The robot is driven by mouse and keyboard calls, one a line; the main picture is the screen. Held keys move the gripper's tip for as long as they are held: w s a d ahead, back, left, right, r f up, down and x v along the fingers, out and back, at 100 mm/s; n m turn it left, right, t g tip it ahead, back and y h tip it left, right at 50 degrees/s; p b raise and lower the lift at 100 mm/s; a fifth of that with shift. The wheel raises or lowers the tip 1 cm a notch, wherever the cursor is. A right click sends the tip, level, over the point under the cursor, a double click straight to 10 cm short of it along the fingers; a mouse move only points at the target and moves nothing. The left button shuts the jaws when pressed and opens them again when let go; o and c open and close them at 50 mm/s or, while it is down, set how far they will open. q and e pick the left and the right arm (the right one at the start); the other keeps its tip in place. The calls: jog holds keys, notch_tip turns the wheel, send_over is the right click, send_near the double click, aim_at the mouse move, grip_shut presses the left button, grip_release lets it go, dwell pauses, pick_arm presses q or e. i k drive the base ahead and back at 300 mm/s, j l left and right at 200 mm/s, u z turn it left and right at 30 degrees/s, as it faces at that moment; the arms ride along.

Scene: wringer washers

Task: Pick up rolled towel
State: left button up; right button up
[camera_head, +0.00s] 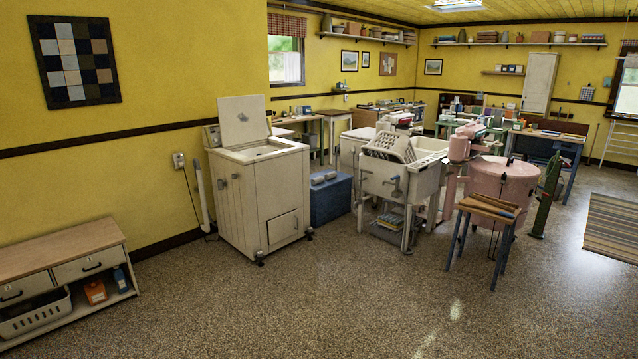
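I cannot pick out a rolled towel with certainty in the head view. Small cloth-like stacks (487,36) sit on the high back shelf, too small to tell if any is rolled. Some flat, stacked items (388,219) lie low under the white sink unit (385,181). A small wooden-topped stool (488,208) with dark legs has indistinct items on its top. Neither of my grippers shows in this view.
A cream washer (262,190) with its lid raised stands by the yellow wall, a blue box (330,198) beside it. A pink washer (500,180) stands behind the stool. A low cabinet (65,262) is at left. The speckled foreground floor (300,310) is clear.

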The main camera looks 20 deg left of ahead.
aim_at(320, 179)
jog(key=i+j+u, duration=0.45)
jog(key=i+u, duration=0.3)
jog(key=i+j+u, duration=0.3)
jog(key=i, duration=0.65)
jog(key=i+l+u, duration=0.15)
jog(key=i+u, duration=0.15)
jog(key=i, duration=0.65)
jog(key=i+z, duration=0.1)
jog(key=i, duration=0.4)
jog(key=i+j+z, duration=0.1)
jog(key=i, duration=0.4)
jog(key=i+j, duration=0.1)
jog(key=i, duration=0.4)
jog(key=i+j+z, duration=0.15)
jog(key=i, duration=0.35)
jog(key=i+j+z, duration=0.1)
jog(key=i, duration=0.4)
jog(key=i+l+z, duration=0.15)
jog(key=i+z, duration=0.3)
jog(key=i+l+z, duration=0.3)
jog(key=i+l, duration=0.3)
jog(key=i+l+z, duration=0.1)
jog(key=i+l, duration=0.25)
jog(key=i, duration=0.2)
jog(key=i+l, duration=0.3)
jog(key=i, duration=0.15)
jog(key=i+l+z, duration=0.1)
jog(key=i+l, duration=0.45)
jog(key=i, duration=0.3)
